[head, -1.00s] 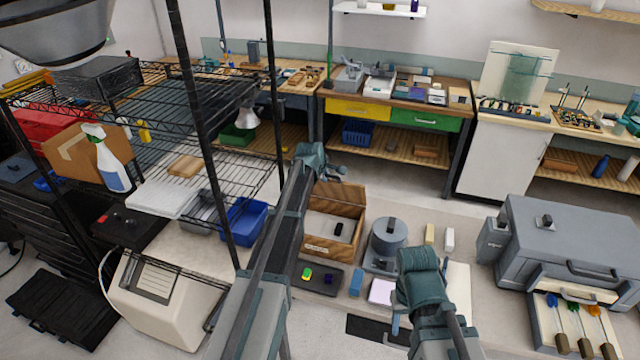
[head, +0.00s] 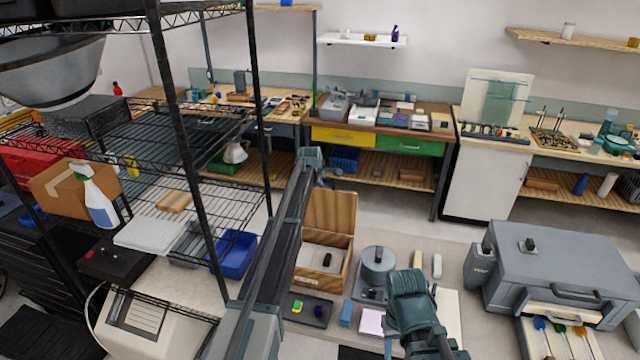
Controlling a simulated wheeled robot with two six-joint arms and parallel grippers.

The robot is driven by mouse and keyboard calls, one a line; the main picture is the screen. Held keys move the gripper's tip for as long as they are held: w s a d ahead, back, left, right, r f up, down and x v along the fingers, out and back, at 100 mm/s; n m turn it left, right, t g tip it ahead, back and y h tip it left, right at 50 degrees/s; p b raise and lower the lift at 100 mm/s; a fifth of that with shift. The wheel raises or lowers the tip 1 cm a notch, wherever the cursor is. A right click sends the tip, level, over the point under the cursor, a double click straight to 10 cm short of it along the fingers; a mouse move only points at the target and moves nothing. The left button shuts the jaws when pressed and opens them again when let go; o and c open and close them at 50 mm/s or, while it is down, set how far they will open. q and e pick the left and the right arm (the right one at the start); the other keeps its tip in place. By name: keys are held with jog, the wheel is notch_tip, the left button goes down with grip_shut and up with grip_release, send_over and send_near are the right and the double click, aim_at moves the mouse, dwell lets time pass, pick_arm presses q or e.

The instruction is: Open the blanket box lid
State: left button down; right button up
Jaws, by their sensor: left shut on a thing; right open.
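The blanket box (head: 346,277) is the wooden box on the near table, with a small pale label on its front. Its wooden lid (head: 332,212) stands raised at the back edge, close to upright, so the pale inside with a small black thing (head: 327,259) shows. My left gripper (head: 326,174) is shut at the lid's top edge, its fingertips small and partly hidden by my arm. My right gripper (head: 391,328) is open, low over the table to the right of the box, its fingers mostly hidden behind its wrist.
A dark tray (head: 318,319) lies in front of the box. A grey round pot (head: 377,268) stands to its right. A large grey kiln-like case (head: 550,262) fills the table's right. A black wire rack (head: 160,225) stands left of my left arm.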

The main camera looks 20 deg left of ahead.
dwell(0.3)
pick_arm(q)
jog(key=c, duration=0.9)
grip_release()
jog(key=shift+o, duration=0.3)
jog(key=shift+s, duration=0.1)
jog(key=shift+r, duration=0.15)
jog(key=p+v, duration=0.6)
jog(key=v, duration=0.1)
jog(key=shift+s, duration=0.15)
